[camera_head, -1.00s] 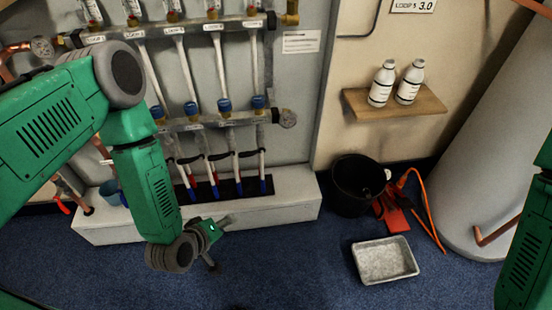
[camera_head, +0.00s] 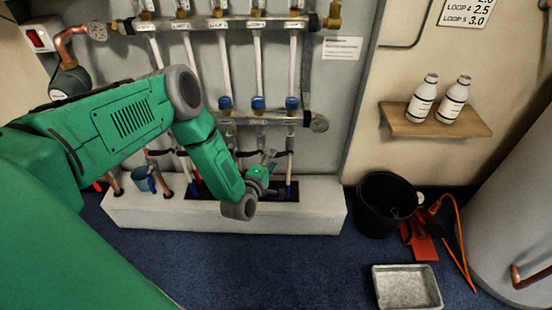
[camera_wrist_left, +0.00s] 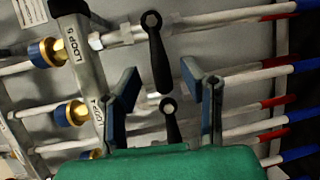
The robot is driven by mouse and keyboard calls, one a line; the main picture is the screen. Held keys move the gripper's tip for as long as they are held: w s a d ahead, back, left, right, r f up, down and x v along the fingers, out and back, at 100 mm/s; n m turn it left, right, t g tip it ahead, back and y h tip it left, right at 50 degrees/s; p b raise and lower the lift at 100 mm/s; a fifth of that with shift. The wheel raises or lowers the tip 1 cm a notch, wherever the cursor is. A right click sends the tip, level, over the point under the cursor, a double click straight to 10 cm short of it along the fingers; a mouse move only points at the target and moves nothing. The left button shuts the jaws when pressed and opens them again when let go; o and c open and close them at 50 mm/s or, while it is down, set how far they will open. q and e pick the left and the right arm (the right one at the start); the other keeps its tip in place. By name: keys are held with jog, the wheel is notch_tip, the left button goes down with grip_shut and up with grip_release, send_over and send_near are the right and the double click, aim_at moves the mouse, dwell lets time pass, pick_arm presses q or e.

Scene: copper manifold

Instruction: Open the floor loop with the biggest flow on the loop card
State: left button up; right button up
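The loop card (camera_head: 470,12) hangs at the top right in the head view. Its top is cut off; I read Loop 4 2.5 and Loop 5 3.0. My left gripper (camera_head: 268,168) is in front of the manifold's lower right end. In the left wrist view the gripper (camera_wrist_left: 162,75) is open and empty. The Loop 5 black lever (camera_wrist_left: 158,55) reaches down between its fingertips in the picture; I cannot tell the depth gap. A second black lever (camera_wrist_left: 171,120) is lower between the fingers, near the Loop 4 label (camera_wrist_left: 98,112). My right gripper is out of view.
The lower manifold rail (camera_head: 250,118) has several blue caps. White pipes drop into a pale plinth (camera_head: 300,220). A black bucket (camera_head: 385,205), a red tool (camera_head: 420,240) and a metal tray (camera_head: 408,288) are on the floor. Bottles (camera_head: 422,98) stand on a wooden shelf (camera_head: 400,125).

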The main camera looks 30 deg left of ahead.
pick_arm(q)
jog(key=shift+w+a+f, duration=0.1)
jog(key=shift+w+a, duration=0.05)
jog(key=shift+w, duration=0.45)
jog(key=shift+w+a+f, duration=0.1)
jog(key=shift+w, duration=0.45)
jog(key=shift+w+a+f+b, duration=0.1)
jog(key=shift+w+a+b, duration=0.1)
jog(key=shift+w+b, duration=0.1)
jog(key=shift+w+a+f, duration=0.1)
jog(key=shift+a, duration=0.2)
jog(key=shift+d, duration=0.1)
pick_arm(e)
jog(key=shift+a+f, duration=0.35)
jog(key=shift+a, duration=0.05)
pick_arm(q)
jog(key=shift+d, duration=0.2)
grip_shut()
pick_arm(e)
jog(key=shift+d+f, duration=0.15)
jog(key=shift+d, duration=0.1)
